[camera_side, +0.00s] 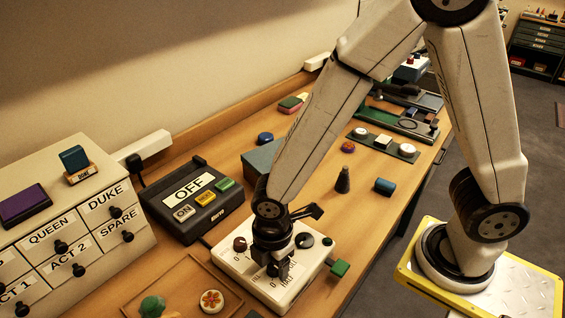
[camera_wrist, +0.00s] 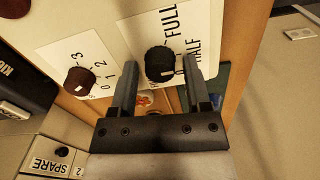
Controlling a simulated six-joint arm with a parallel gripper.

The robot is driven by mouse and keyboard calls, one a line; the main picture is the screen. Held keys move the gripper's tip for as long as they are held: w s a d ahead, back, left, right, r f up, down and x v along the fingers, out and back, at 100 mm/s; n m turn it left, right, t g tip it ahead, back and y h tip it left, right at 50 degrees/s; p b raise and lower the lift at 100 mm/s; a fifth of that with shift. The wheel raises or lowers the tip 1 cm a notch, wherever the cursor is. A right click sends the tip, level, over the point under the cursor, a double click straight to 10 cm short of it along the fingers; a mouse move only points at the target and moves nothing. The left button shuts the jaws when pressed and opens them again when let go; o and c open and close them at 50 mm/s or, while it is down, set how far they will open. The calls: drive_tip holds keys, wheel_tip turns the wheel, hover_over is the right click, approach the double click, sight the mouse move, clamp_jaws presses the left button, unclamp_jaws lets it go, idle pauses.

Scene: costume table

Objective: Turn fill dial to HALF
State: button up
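The fill dial is a black round knob (camera_wrist: 159,63) with a pale pointer mark on a white panel. FULL and HALF are printed beside it in the wrist view. The pale mark sits at its lower right edge; I cannot tell exactly which label it points at. My gripper (camera_wrist: 160,64) is open, with one finger on each side of the knob and a small gap visible on both sides. In the side view my gripper (camera_side: 278,268) is low over the white control box (camera_side: 255,283) and mostly hides the dial.
A dark red knob (camera_wrist: 79,80) marked 0 to 3 is beside the fill dial. An OFF switch box (camera_side: 188,189) and labelled drawers (camera_side: 100,222) stand left. A tray (camera_side: 225,308) lies in front.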

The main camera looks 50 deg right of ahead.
drive_tip(key=shift+o, duration=0.4)
drive_tip(key=shift+r, duration=0.15)
drive_tip(key=shift+r, duration=3.75)
drive_tip(key=shift+w+d+m, duration=0.15)
drive_tip(key=shift+d+m, duration=0.3)
drive_tip(key=shift+m, duration=0.05)
drive_tip(key=d+m+t, duration=0.2)
drive_tip(key=d+m, duration=1.3)
drive_tip(key=shift+w+d+f+m+t, duration=0.3)
drive_tip(key=shift+w+d+f, duration=0.05)
